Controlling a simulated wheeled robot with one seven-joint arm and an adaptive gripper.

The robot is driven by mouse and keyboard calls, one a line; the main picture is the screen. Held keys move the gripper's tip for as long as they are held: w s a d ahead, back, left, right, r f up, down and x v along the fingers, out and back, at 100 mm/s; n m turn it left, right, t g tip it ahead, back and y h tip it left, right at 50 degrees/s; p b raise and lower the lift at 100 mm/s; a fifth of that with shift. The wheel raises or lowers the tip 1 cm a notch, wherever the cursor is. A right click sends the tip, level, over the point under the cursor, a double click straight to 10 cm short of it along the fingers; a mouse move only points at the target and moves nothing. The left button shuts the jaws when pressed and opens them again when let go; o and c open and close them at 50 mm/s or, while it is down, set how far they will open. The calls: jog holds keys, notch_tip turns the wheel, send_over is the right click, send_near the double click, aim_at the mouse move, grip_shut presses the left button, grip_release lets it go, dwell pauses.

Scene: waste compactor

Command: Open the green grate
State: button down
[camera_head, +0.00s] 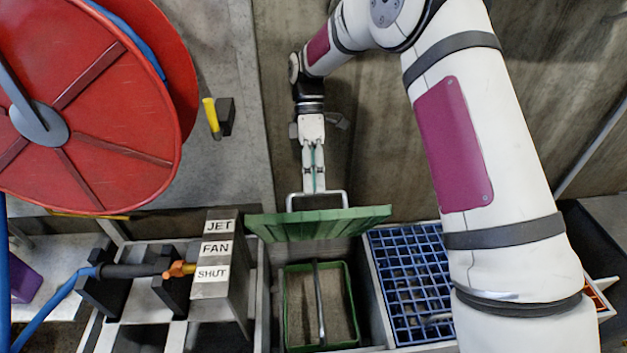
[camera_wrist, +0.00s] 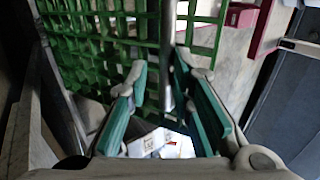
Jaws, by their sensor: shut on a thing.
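The green grate (camera_head: 330,226) is tilted up above an open bin, its edge facing the head camera. Its metal handle (camera_head: 347,197) stands at the top. My gripper (camera_head: 315,187) is shut on that handle from above. In the wrist view, the teal-padded fingers of my gripper (camera_wrist: 164,80) lie either side of the metal bar, with the green lattice (camera_wrist: 105,45) behind. The exact finger contact is partly hidden.
Below the grate is an open bin with a green-rimmed container (camera_head: 286,310) inside. A blue grate (camera_head: 400,270) lies to the right, partly behind my arm. A labelled block (camera_head: 222,265) and a hose nozzle (camera_head: 178,269) are at left, below a red reel (camera_head: 100,110).

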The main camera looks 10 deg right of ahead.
jog(key=shift+w+d+f, duration=0.2)
jog(key=shift+w+f, duration=0.2)
jog(key=shift+f, duration=0.3)
jog(key=c, duration=1.7)
grip_release()
jog(key=shift+w+f, duration=0.1)
jog(key=shift+o, duration=0.2)
jog(key=shift+r, duration=0.2)
notch_tip(320, 180, up, 10)
jog(key=shift+a, duration=0.2)
